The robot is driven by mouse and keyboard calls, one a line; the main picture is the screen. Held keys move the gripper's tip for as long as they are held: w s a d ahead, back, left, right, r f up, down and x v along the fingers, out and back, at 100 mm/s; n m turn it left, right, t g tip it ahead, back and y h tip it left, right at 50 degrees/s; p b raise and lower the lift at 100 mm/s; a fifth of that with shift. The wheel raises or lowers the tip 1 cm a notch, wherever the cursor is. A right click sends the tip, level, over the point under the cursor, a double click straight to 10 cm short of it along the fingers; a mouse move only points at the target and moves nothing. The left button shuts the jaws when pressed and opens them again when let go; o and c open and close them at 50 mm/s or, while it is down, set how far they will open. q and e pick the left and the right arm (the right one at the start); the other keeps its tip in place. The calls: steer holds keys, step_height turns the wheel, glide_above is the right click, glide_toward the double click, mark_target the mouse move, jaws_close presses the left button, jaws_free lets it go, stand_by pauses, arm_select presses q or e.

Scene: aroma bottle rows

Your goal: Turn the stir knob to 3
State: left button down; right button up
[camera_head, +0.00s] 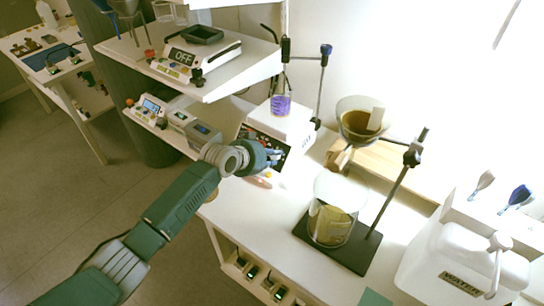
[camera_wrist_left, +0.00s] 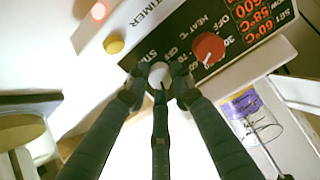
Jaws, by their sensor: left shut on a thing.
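The white stir knob (camera_wrist_left: 158,76) sits on the black front panel (camera_wrist_left: 186,48) of a white hotplate stirrer, beside the word that begins "ST". My left gripper (camera_wrist_left: 158,86) is shut on this knob, with its dark fingers around it. The knob's pointer and the stir numbers are mostly hidden by the fingers. A red heat knob (camera_wrist_left: 208,47) is right of the white knob, with a red display beyond it. In the head view my left gripper (camera_head: 275,157) is at the front of the stirrer (camera_head: 292,120). My right gripper is not in view.
A flask with purple liquid (camera_head: 281,104) stands on the stirrer, with a clamp stand behind. A beaker (camera_head: 331,222) and a funnel (camera_head: 360,122) are to the right. A scale (camera_head: 196,54) sits on the shelf above left. A yellow button (camera_wrist_left: 114,45) is near the fingers.

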arm_select(q)
steer(key=shift+s+a+f, duration=0.1)
steer(key=shift+s+f, duration=0.2)
steer(key=shift+f, duration=0.25)
steer(key=c, duration=1.7)
jaws_free()
steer(key=shift+o, duration=1.1)
steer(key=shift+w+r, duration=0.15)
steer(key=shift+r, duration=0.1)
steer(key=v, duration=1.2)
